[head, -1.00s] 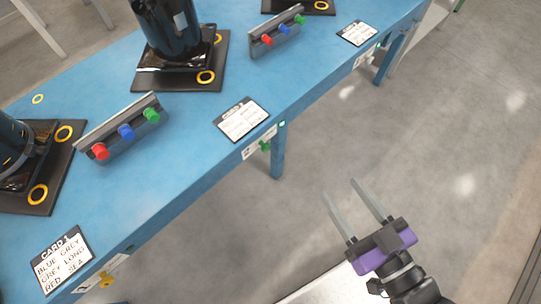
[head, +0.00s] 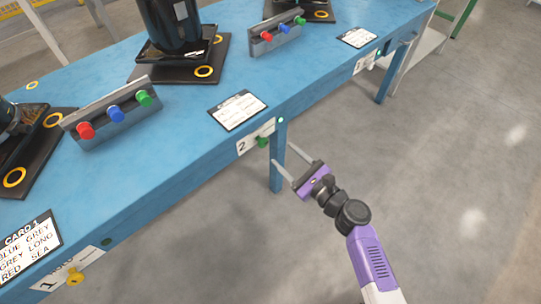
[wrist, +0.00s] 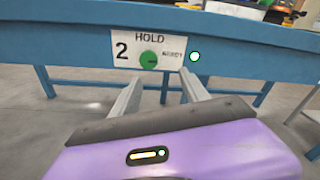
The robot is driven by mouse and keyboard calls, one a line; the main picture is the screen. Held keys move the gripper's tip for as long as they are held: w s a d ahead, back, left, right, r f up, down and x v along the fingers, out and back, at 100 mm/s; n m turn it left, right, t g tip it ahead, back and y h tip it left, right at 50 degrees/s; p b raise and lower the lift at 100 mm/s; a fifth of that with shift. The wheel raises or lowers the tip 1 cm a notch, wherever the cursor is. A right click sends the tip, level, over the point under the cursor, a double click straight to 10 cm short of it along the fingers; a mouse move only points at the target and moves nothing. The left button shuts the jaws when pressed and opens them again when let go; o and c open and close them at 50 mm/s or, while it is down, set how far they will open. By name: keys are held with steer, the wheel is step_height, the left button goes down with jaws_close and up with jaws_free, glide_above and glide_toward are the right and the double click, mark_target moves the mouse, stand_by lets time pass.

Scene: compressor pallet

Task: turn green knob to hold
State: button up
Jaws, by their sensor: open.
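The green knob (head: 262,141) sits on a white plate marked 2 on the front edge of the blue bench. In the wrist view the green knob (wrist: 148,59) is ahead, and its plate (wrist: 149,50) reads HOLD above it, with smaller lettering to its right. My gripper (head: 285,162) is open and empty, its two fingers pointing toward the bench edge near the knob, apart from it. In the wrist view my gripper (wrist: 160,85) has its fingertips a little below the knob. A small lit green light (wrist: 194,56) is right of the plate.
A yellow knob (head: 75,276) is on plate 1 to the left. Plate 3 (head: 364,63) is farther right. The blue bench (head: 190,130) carries cards, button strips and black machines. A bench leg (head: 278,160) stands near my fingers. The floor in front is clear.

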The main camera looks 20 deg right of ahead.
mark_target(264, 145)
steer(key=w+a+m, duration=0.1)
steer(key=w, duration=0.1)
steer(key=w+a+m+y, duration=0.1)
steer(key=w, duration=0.1)
steer(key=w+a+m+b, duration=0.1)
steer(key=w+a, duration=0.1)
steer(key=shift+r, duration=0.2)
stand_by(0.4)
jaws_close()
